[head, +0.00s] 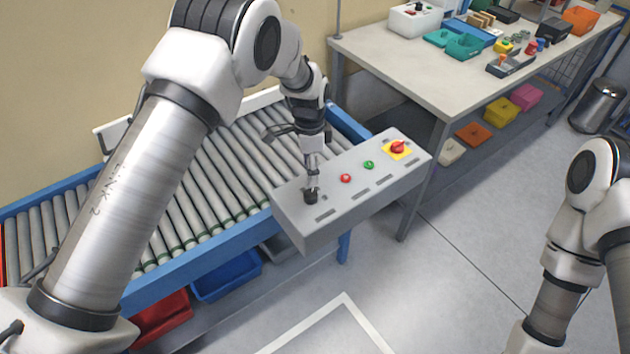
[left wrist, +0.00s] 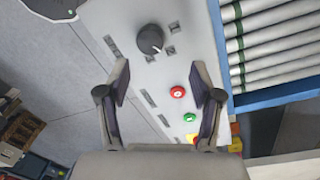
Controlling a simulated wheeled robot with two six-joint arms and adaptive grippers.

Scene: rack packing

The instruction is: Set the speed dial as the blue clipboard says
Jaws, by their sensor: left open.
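The speed dial, a black round knob (head: 311,197), sits at the left end of the grey control box (head: 350,208). In the left wrist view the dial (left wrist: 150,39) shows a light mark toward its lower right, with small dark label plates around it. My left gripper (head: 312,172) points down over the dial in the head view. In the left wrist view its two fingers (left wrist: 161,72) are apart with nothing between them, and the dial lies beyond the tips. Contact with the dial is not seen. I cannot make out a blue clipboard. My right gripper is out of view.
Near the dial are a red button (head: 346,178), a green button (head: 369,165) and a red knob on a yellow plate (head: 398,148). A roller conveyor (head: 215,185) runs behind the box. A table (head: 400,65) with bins and parts stands at the back right. The floor in front is clear.

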